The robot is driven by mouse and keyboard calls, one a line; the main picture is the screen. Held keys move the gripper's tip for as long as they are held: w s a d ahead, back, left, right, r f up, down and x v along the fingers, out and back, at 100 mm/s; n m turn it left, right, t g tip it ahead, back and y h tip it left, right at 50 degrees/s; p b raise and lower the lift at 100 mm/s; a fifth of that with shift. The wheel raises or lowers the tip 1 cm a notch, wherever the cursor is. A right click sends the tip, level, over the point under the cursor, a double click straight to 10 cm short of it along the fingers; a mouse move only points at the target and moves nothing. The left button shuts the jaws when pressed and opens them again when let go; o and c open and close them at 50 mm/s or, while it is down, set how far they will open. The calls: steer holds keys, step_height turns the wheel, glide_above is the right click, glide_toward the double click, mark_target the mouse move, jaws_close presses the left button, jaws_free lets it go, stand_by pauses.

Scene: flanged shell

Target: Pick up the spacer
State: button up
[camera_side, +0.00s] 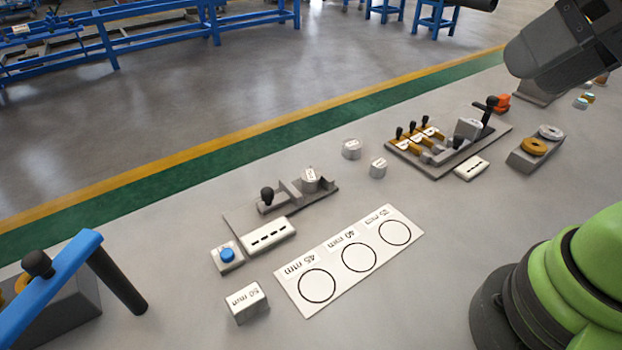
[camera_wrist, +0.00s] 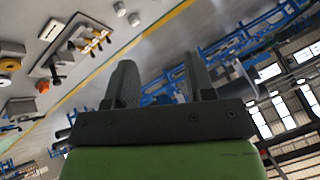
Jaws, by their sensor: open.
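No part is marked as the spacer, and I cannot tell for sure which one it is. Flat rings, one orange (camera_side: 534,146) and one pale (camera_side: 550,132), lie on a grey block (camera_side: 522,158) at the right in the side view. The orange ring also shows at the left edge of the wrist view (camera_wrist: 9,65). My gripper (camera_wrist: 158,72) is open and empty in the wrist view, with its two dark fingers apart and no part between them.
Two loose pale cylinders (camera_side: 351,149) (camera_side: 378,167) stand mid-table. A clamp fixture (camera_side: 440,165) stands right of them; a smaller fixture (camera_side: 300,200) holds another cylinder (camera_side: 311,174). A white card (camera_side: 338,285) with three circles lies in front. A blue-handled frame (camera_side: 60,270) stands left.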

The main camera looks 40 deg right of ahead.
steer(key=shift+o, duration=0.5)
steer(key=o, duration=0.3)
steer(key=shift+o, duration=0.2)
